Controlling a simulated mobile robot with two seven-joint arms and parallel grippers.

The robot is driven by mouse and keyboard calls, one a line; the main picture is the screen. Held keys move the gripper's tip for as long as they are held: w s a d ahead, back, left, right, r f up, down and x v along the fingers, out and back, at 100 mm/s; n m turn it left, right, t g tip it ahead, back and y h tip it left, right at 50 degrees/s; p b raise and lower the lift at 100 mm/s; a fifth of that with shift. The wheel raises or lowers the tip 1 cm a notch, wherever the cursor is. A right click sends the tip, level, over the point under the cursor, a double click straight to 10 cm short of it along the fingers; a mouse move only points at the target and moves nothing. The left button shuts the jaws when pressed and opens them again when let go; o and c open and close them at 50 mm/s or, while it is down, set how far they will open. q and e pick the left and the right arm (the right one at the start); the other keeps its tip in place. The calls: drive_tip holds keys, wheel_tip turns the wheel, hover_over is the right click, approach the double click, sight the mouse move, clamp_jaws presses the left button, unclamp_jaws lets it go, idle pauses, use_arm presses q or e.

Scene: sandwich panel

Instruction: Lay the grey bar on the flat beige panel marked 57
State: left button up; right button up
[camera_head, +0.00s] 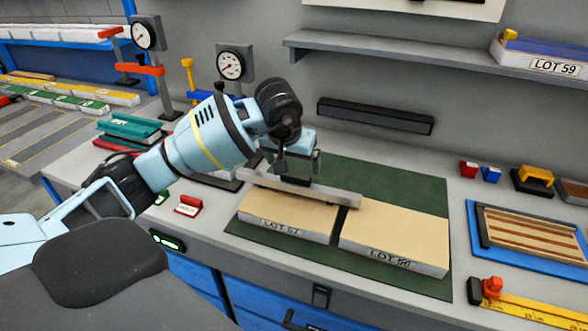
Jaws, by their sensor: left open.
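The grey bar (325,196) lies slanted at the back edge of the left beige panel (285,208), whose front reads LOT 57. The bar's right end reaches over the gap towards the other beige panel. It looks in contact with the panel, but the view does not show this fully. My left gripper (292,179) is open, pointing down at the bar's left half from behind. The fingers partly hide the bar's back side. My right gripper is not in view.
A blue tray (530,240) with brown strips and a yellow ruler (535,310) lie further right. Dial gauges (232,66) stand behind my left arm.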

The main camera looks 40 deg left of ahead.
use_arm(q)
drive_tip(key=v, duration=0.7)
drive_tip(key=shift+r, duration=0.25)
drive_tip(key=shift+s, duration=0.1)
